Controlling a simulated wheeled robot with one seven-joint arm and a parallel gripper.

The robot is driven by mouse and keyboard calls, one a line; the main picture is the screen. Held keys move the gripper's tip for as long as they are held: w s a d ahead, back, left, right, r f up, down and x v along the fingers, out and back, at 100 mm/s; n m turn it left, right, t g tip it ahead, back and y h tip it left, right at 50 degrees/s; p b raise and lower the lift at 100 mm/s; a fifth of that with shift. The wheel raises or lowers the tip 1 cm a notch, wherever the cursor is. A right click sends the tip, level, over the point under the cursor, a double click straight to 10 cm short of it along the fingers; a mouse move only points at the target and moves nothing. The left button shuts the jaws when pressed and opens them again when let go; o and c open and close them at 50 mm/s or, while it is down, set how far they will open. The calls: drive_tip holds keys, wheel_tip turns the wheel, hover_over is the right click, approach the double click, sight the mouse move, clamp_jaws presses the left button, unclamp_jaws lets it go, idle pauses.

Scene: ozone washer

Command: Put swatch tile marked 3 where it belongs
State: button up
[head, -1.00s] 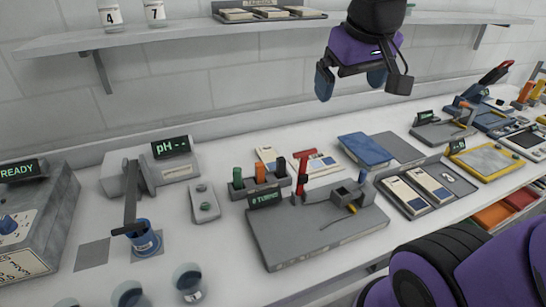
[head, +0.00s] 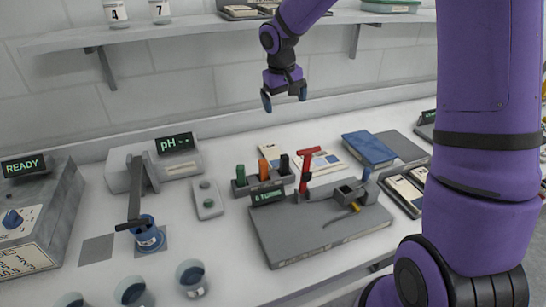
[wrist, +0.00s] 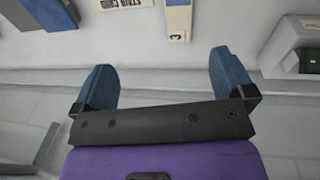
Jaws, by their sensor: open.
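The swatch tile marked 3 (wrist: 178,20) is a narrow cream and blue tile lying on the bench near the wall. It is at the top of the wrist view, partly cut off by the picture edge. In the head view a pale tile (head: 268,150) lies behind the small rack, partly hidden; its mark is not readable there. My gripper (head: 285,97) hangs above the back of the bench, open and empty, its fingers apart. In the wrist view its blue fingers (wrist: 163,85) are wide apart and point toward the tile, with nothing between them.
The pH meter (head: 180,160) stands left of the tile, the small rack (head: 262,184) in front. A printed card (head: 328,162) and a blue book (head: 368,149) lie to its right. The grey fixture (head: 320,228) is in front. A wall shelf (head: 200,29) runs above.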

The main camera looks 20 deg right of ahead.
drive_tip(key=g+y, duration=0.1)
drive_tip(key=y, duration=0.1)
hover_over(273, 154)
wheel_tip(273, 154, down, 13)
drive_tip(key=shift+m, duration=0.3)
drive_tip(key=shift+f, duration=5.7)
drive_tip(key=shift+c, duration=0.2)
drive_tip(key=c, duration=1.1)
drive_tip(key=shift+c, duration=0.2)
